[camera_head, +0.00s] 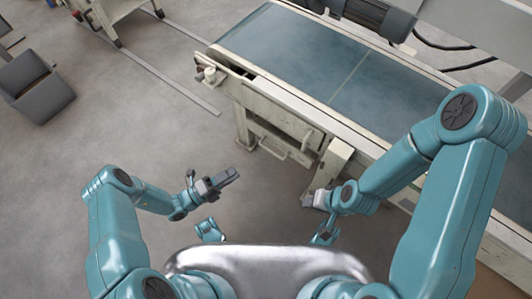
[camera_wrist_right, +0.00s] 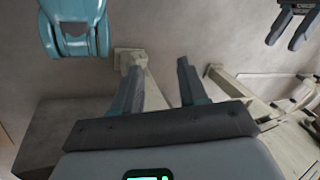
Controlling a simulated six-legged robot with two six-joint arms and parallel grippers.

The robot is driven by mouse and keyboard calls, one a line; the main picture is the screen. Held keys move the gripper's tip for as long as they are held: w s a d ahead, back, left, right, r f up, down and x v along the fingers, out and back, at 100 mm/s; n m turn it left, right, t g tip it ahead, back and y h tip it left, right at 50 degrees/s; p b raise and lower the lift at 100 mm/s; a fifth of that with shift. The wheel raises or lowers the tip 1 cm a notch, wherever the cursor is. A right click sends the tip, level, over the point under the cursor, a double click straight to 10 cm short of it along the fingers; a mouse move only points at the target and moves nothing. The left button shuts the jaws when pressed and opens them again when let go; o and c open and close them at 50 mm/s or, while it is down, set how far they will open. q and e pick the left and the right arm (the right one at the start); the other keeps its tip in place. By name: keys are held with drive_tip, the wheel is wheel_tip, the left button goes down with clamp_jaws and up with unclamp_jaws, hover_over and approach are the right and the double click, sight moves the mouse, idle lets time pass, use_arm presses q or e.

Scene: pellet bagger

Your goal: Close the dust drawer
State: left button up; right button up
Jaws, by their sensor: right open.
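The dust drawer (camera_head: 287,139) is a pale cream panel low in the conveyor's side frame, with a bar handle (camera_head: 273,150) on its front. How far it stands out from the frame is hard to tell. My left gripper (camera_head: 232,176) is empty, left of and in front of the handle, apart from it; it also shows in the right wrist view (camera_wrist_right: 289,30) with its two fingers apart. My right gripper (camera_head: 312,201) is near the conveyor's leg, right of the drawer. In the right wrist view its fingers (camera_wrist_right: 158,78) are spread with nothing between them.
The conveyor (camera_head: 310,55) with a blue-grey belt runs across the upper right. A cream leg (camera_head: 334,163) stands right of the drawer. A grey bin (camera_head: 35,85) is at the far left.

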use_arm(q)
drive_tip(key=b+x, duration=0.2)
drive_tip(key=x, duration=1.2)
drive_tip(key=shift+d+b, duration=0.2)
drive_tip(key=shift+b, duration=0.2)
use_arm(e)
drive_tip(key=shift+w+d+f+t, duration=0.2)
drive_tip(key=shift+w+f, duration=0.35)
drive_tip(key=shift+f, duration=0.2)
drive_tip(key=shift+w+d+f+t, duration=0.2)
drive_tip(key=shift+w+f, duration=0.3)
drive_tip(key=shift+f, duration=0.2)
use_arm(q)
drive_tip(key=shift+w, duration=0.15)
drive_tip(key=shift+f, duration=0.1)
clamp_jaws()
drive_tip(key=shift+a, duration=0.1)
